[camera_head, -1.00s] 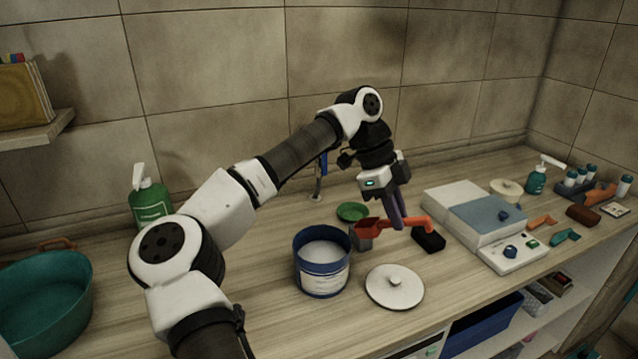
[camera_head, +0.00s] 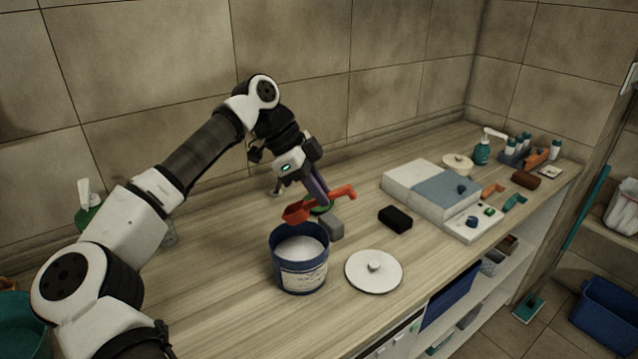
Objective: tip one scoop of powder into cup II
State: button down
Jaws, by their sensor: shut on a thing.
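My gripper (camera_head: 320,198) is shut on the handle of a red-orange scoop (camera_head: 297,212). The scoop's bowl is at the left and its handle end sticks out to the right. The bowl is above the back rim of an open blue tub (camera_head: 290,279) with a pale label. White powder (camera_head: 300,249) lies in the tub. I cannot see whether the bowl holds powder. No cup marked II can be made out in this view.
A white lid (camera_head: 374,271) lies right of the tub. A grey block (camera_head: 332,229) stands behind the tub, near a partly hidden green dish. A black block (camera_head: 395,219) and a white-and-blue device (camera_head: 440,190) are farther right.

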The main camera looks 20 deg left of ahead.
aim_at(311, 201)
jog(key=shift+a+f+h+b, duration=0.25)
jog(key=shift+f+h, duration=0.1)
jog(key=shift+f, duration=0.55)
jog(key=shift+a+f+h+b, duration=0.1)
jog(key=shift+a+f+h, duration=0.2)
jog(key=shift+f, duration=0.55)
notch_tip(311, 201, down, 7)
jog(key=b, duration=0.5)
jog(key=shift+d, duration=0.1)
notch_tip(311, 201, up, 8)
jog(key=p, duration=0.6)
jog(key=shift+r, duration=0.2)
jog(key=d+r+y, duration=0.2)
jog(key=y, duration=0.1)
jog(key=d+r+y, duration=0.1)
jog(key=y, duration=0.1)
jog(key=shift+w+y, duration=0.15)
jog(key=shift+y, duration=0.1)
jog(key=shift+a+f+g, duration=0.1)
jog(key=shift+g, duration=0.2)
